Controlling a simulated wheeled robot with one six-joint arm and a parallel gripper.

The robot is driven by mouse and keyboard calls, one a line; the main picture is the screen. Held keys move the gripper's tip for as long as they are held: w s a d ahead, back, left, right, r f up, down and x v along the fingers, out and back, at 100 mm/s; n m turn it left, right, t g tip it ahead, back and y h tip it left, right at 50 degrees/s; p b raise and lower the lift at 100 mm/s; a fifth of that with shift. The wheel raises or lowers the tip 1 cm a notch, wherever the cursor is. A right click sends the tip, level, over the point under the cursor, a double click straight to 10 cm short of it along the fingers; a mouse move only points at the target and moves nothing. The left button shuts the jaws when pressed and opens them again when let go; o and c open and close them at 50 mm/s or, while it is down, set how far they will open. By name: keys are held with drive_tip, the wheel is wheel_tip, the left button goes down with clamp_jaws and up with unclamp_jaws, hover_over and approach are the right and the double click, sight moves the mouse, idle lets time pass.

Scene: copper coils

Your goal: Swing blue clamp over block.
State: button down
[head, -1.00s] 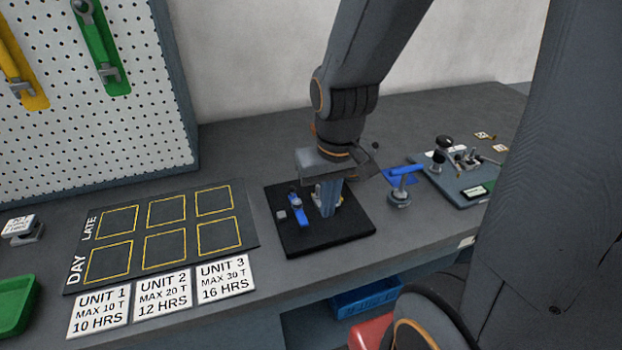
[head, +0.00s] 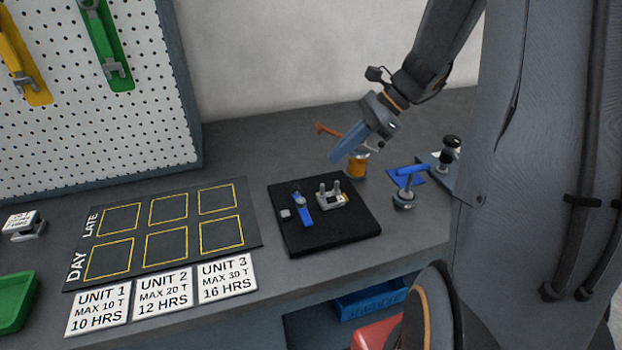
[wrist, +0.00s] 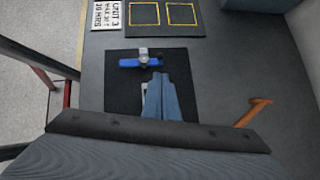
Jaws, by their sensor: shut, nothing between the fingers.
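The blue clamp (head: 304,215) lies on a black base plate (head: 343,233), with a silver knob at its far end. It also shows in the wrist view (wrist: 128,63). A silver block with upright posts (head: 331,199) stands just right of the clamp on the plate. A small grey cube (head: 285,213) sits left of the clamp. The clamp appears to lie beside the silver block, not over it. My gripper (head: 335,158) is shut and empty, raised above and behind the plate. In the wrist view its blue fingers (wrist: 158,78) partly hide the silver block.
An orange cylinder (head: 356,167) and an orange handle (head: 327,130) are close to my gripper. A blue-handled fixture (head: 405,190) stands right of the plate. A dark board with yellow squares (head: 250,232) lies left. The pegboard (head: 150,110) rises at back left.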

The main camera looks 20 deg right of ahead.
drive_tip(key=p, duration=0.2)
approach(298, 192)
drive_tip(key=x, duration=0.4)
drive_tip(key=shift+w+a+f, duration=0.1)
drive_tip(key=shift+a+f, duration=0.05)
drive_tip(key=shift+f, duration=0.15)
idle(0.3)
